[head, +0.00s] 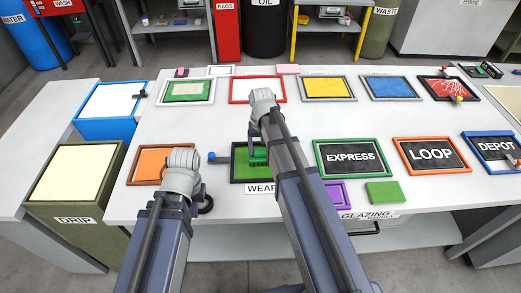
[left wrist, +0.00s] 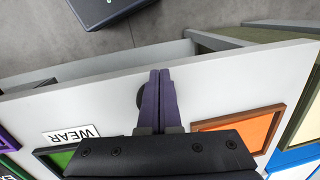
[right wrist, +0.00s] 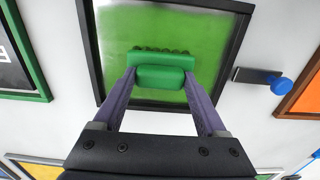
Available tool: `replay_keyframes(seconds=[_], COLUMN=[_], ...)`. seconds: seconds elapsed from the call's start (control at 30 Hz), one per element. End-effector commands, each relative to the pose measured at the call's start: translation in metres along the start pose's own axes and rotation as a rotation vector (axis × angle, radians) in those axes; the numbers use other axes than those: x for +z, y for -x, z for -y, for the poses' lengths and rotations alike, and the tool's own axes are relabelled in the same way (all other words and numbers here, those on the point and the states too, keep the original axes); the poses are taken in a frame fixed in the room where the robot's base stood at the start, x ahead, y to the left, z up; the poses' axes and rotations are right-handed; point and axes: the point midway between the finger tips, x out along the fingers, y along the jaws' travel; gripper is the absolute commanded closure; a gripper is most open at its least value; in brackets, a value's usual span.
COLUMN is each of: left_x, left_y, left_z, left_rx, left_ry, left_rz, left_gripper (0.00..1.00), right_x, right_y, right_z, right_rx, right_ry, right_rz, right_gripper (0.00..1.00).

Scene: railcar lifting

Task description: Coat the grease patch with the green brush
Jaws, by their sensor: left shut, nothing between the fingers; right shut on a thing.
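My right gripper (right wrist: 160,78) is shut on the green brush (right wrist: 160,58), whose bristles face the green surface (right wrist: 205,30) in the dark frame above the WEAR label. The brush (head: 258,154) also shows in the head view beneath my right arm, which hides part of that frame. My left gripper (left wrist: 157,75) is shut and empty near the table's front edge, between the WEAR panel and the orange panel (head: 147,163).
A dark block with a blue knob (head: 215,157) lies left of the WEAR frame. A green pad (head: 383,193) lies at the front. The table's middle is clear.

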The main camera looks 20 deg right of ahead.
Motion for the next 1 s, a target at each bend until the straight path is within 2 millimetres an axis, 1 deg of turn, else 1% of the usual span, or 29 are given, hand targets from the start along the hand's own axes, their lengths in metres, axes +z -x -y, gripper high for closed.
replay_keyframes(seconds=[0.17,0.67,0.77,1.0], left_x=[0.001,0.004,0.004,0.004], left_y=[0.011,0.059,0.061,0.059], left_z=[0.001,0.006,0.006,0.006], left_rx=[0.0,0.0,0.0,0.0], left_ry=[0.0,0.0,0.0,0.0], left_rz=[0.0,0.0,0.0,0.0], left_gripper=[1.0,1.0,1.0,1.0], right_x=[0.0,0.0,0.0,0.0], right_y=[0.011,0.059,0.062,0.06], right_z=[0.0,0.0,0.0,0.0], right_rx=[0.0,0.0,0.0,0.0], right_ry=[0.0,0.0,0.0,0.0], right_rz=[0.0,0.0,0.0,0.0], right_gripper=[0.7,0.7,0.7,0.7])
